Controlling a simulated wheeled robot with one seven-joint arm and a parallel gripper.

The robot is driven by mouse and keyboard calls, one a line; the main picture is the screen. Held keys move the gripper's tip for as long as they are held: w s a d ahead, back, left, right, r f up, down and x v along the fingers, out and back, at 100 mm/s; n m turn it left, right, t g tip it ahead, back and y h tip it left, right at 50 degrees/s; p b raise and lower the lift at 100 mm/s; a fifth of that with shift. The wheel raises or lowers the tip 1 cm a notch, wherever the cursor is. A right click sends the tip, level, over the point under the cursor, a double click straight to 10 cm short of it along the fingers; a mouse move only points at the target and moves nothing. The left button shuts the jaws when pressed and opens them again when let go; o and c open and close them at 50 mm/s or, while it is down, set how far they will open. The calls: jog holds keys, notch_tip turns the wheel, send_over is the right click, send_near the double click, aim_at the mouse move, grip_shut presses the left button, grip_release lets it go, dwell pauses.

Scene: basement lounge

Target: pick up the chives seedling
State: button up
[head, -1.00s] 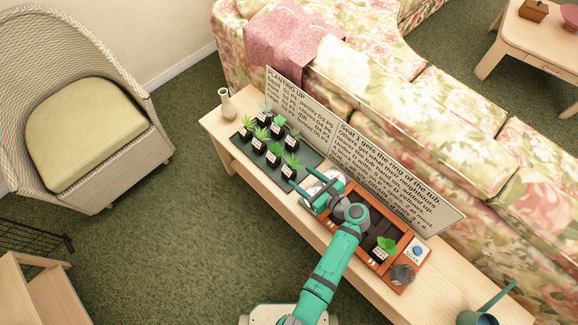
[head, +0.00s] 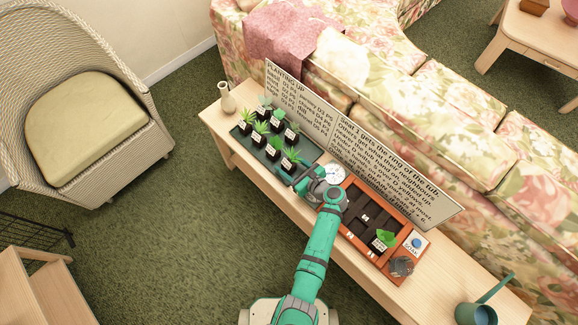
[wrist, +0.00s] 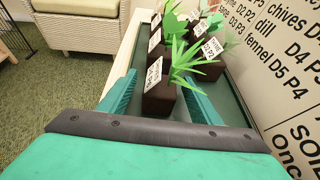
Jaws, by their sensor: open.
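Several seedlings in small dark pots with white labels stand in a dark green tray (head: 243,143). I cannot read the labels well enough to tell which is the chives seedling. The nearest one, a spiky-leaved seedling (head: 291,156), stands at the tray's right end. In the wrist view, this seedling (wrist: 160,96) shows ahead between my fingers, upright, its label tilted and illegible. My gripper (head: 297,181) is open and empty, low at the near right end of the tray. In the wrist view, its two teal fingers (wrist: 160,88) flank the view of the pot; contact cannot be judged.
An orange planter (head: 349,236) with one leafy seedling (head: 384,238) stands to the right, near a blue button (head: 417,243). A long text board (head: 360,155) stands behind the tray. A vase (head: 228,102) is at the left end, a watering can (head: 478,314) at the right.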

jog(key=shift+c, duration=0.4)
jog(key=c, duration=1.1)
jog(key=shift+r, duration=0.1)
